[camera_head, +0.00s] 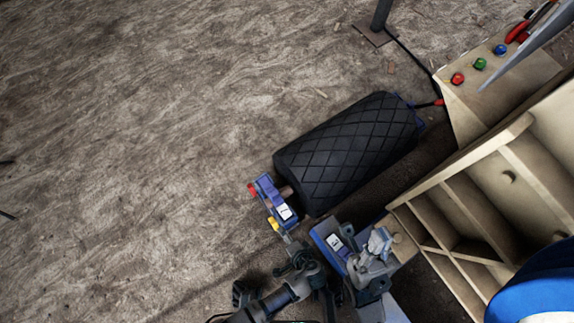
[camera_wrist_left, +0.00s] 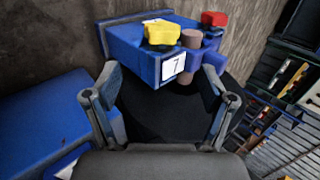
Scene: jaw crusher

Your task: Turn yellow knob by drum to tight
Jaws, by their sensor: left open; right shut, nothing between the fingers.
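The yellow knob (camera_head: 273,224) sits on the blue bracket (camera_head: 266,190) at the near end of the black, diamond-patterned drum (camera_head: 350,150). In the left wrist view the yellow knob (camera_wrist_left: 161,33) is on top of the blue bracket (camera_wrist_left: 135,48), above a white label reading 7. My left gripper (camera_head: 289,241) is just below the bracket. Its fingers (camera_wrist_left: 162,76) are spread, with the knob ahead of them and apart from them. My right gripper (camera_head: 378,243) is shut and empty, right of a second blue bracket (camera_head: 330,240).
A red knob (camera_head: 252,190) is on the bracket's far side; it also shows in the left wrist view (camera_wrist_left: 214,18). A beige frame (camera_head: 480,190) with red, green and blue buttons stands at right. Open dirt ground (camera_head: 130,130) lies at left.

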